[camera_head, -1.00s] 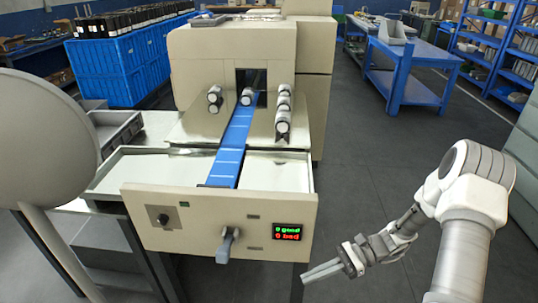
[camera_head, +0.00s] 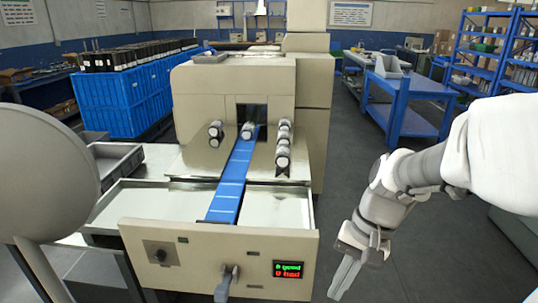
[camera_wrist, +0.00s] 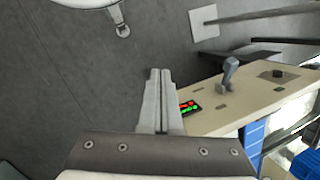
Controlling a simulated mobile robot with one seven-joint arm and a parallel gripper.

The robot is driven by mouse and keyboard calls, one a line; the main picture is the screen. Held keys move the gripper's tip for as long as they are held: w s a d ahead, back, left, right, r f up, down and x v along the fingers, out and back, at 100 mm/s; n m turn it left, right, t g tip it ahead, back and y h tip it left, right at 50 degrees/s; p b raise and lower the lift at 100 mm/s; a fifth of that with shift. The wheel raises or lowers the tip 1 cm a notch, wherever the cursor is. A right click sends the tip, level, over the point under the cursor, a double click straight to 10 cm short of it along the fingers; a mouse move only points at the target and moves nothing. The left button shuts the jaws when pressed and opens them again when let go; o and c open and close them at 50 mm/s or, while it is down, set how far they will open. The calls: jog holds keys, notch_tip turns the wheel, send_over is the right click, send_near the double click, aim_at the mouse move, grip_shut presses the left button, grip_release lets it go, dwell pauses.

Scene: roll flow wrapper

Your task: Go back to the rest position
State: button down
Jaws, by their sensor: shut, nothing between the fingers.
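My gripper (camera_head: 346,276) hangs at the right of the wrapper's front panel in the head view, fingers pointing down. Its two fingers lie together, shut and empty, and it touches nothing that I can see. In the wrist view my gripper (camera_wrist: 160,75) points over the grey floor, with the panel (camera_wrist: 245,95) just to its right. The flow wrapper (camera_head: 232,90) stands in the middle of the head view, with a blue belt (camera_head: 230,185) running out of its opening towards the front panel (camera_head: 205,258).
The panel carries a grey lever (camera_head: 228,280) and a lit display (camera_head: 288,269). Several rolls (camera_head: 283,145) sit on the wrapper's front. A grey tray (camera_head: 118,165) and blue crates (camera_head: 120,95) stand left, a blue workbench (camera_head: 400,100) back right. The floor right of the wrapper is clear.

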jog(key=s+r+n+t+h+p, duration=0.1)
jog(key=s+r+n+t+p, duration=0.1)
jog(key=r+p, duration=0.4)
jog(key=s+d+r+n+t+h+p, duration=0.1)
jog(key=r+p, duration=0.6)
jog(key=r, duration=0.9)
jog(key=s+n+t+h, duration=0.1)
jog(key=s+n+t, duration=0.1)
jog(key=s+t, duration=0.1)
jog(key=shift+s+d+r+t, duration=0.2)
jog(key=shift+s+r+t, duration=0.05)
jog(key=shift+s+t, duration=0.15)
jog(key=shift+a, duration=0.1)
